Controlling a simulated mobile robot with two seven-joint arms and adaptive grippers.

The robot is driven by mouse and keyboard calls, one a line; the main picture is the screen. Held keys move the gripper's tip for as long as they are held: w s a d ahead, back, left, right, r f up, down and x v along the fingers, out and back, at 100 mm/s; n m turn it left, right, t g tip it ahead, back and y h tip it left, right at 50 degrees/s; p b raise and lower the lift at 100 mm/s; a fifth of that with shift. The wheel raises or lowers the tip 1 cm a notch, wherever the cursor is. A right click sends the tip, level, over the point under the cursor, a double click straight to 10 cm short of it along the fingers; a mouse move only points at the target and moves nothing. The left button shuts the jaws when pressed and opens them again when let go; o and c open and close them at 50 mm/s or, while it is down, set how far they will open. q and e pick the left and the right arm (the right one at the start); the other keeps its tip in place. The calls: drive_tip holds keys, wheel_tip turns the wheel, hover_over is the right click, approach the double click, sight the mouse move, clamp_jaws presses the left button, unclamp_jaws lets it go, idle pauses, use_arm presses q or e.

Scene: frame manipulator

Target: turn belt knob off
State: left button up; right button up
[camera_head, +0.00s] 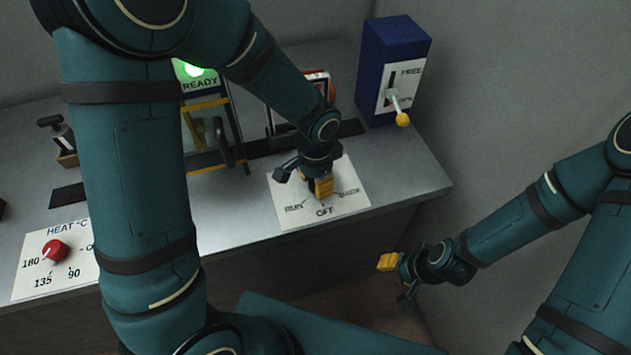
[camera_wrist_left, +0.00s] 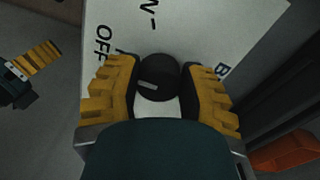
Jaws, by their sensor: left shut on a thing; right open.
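The belt knob (camera_wrist_left: 160,70) is round and black with a short white mark on its top. It stands on a white panel (camera_head: 287,215) lettered RUN, OFF and BACK. My left gripper (camera_head: 319,188) is over the panel and hides the knob in the head view. In the left wrist view, its yellow fingers (camera_wrist_left: 160,85) are on both sides of the knob, shut on it. The white mark lies left of the knob's centre; I cannot tell which label it points to. My right gripper (camera_head: 388,263) is open and empty, in front of the bench at the right.
The grey bench (camera_head: 225,225) also carries a red heat knob (camera_head: 55,250) at the left, a green READY light (camera_head: 195,71) at the back, and a blue box (camera_head: 377,55) with a yellow-tipped lever (camera_head: 402,118) at the back right. A grey wall stands at the right.

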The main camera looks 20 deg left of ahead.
use_arm(q)
drive_tip(key=shift+s, duration=0.1)
idle(0.4)
drive_tip(key=o, duration=1.2)
wheel_tip(320, 180, up, 12)
